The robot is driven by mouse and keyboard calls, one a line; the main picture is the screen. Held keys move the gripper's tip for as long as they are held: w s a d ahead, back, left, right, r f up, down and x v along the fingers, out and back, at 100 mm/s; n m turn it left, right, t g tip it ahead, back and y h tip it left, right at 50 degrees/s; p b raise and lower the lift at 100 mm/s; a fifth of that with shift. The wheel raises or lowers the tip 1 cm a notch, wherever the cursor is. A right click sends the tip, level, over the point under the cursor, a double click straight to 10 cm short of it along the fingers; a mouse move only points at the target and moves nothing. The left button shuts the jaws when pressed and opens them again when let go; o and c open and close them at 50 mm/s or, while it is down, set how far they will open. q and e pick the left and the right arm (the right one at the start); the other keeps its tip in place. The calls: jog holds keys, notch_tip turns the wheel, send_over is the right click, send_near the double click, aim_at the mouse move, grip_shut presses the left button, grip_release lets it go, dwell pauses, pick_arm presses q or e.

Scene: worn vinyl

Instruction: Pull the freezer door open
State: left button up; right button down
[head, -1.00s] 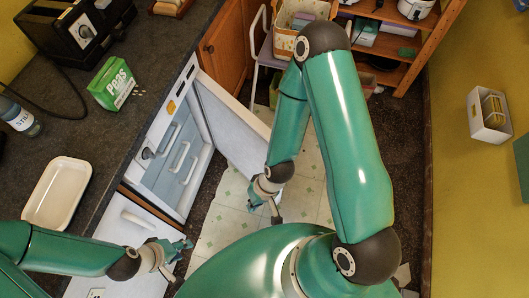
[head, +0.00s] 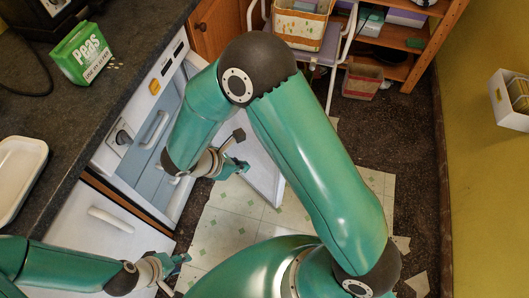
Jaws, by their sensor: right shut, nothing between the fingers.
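The freezer (head: 160,185) is built in under the dark worktop, with blue-grey drawer fronts (head: 150,145) showing inside. Its white door (head: 262,170) stands open, swung out over the floor, and is partly hidden behind my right arm. My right gripper (head: 239,151) is shut and empty. In the picture it lies between the drawers and the door's free edge, overlapping the door panel; I cannot tell whether it touches it. My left gripper (head: 181,264) is low, in front of the white unit with a handle (head: 110,220), apart from the freezer door. Its finger opening is unclear.
A green peas box (head: 82,53) and a white tray (head: 18,175) are on the worktop. A chair with a basket (head: 300,22), wooden shelves (head: 395,70) and a bin (head: 362,82) stand at the back.

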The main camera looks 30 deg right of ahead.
pick_arm(q)
jog(key=shift+f+p, duration=0.15)
jog(key=shift+p, duration=0.15)
pick_arm(e)
jog(key=w+d+f+t, duration=0.1)
jog(key=w+d+f, duration=0.1)
jog(key=d, duration=0.3)
jog(key=w+d+f+n+h, duration=0.1)
jog(key=w+d+f, duration=0.1)
jog(key=d, duration=0.4)
jog(key=shift+w+d+f+t+h, duration=0.15)
jog(key=shift+w+f+t+h, duration=0.2)
jog(key=shift+w+t, duration=0.1)
